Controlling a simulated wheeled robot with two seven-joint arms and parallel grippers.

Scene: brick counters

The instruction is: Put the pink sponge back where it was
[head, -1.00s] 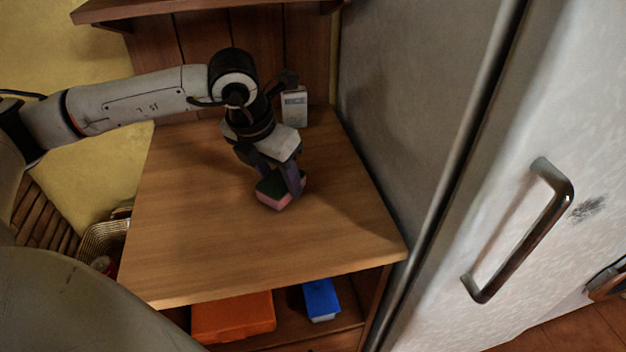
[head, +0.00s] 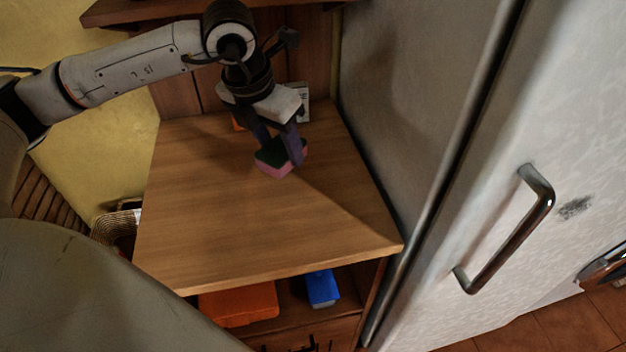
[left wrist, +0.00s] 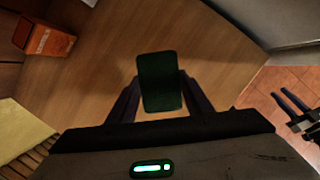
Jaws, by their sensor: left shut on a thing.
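The pink sponge (head: 273,168) has a dark green top and is held between the fingers of my left gripper (head: 281,150), above the wooden counter (head: 220,210). In the left wrist view the sponge's dark green face (left wrist: 160,82) sits between the two fingers (left wrist: 158,100). The head view does not show clearly how high it is over the wood. My right gripper is not seen in the head view. A dark two-pronged shape, perhaps part of my right gripper (left wrist: 292,105), shows at the right of the left wrist view.
A white box (head: 303,103) stands at the back of the counter, partly behind my gripper. An orange box (left wrist: 50,40) is also at the back. An orange box (head: 240,303) and a blue box (head: 321,288) lie on the shelf below. The fridge (head: 420,100) bounds the right. The counter's front is clear.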

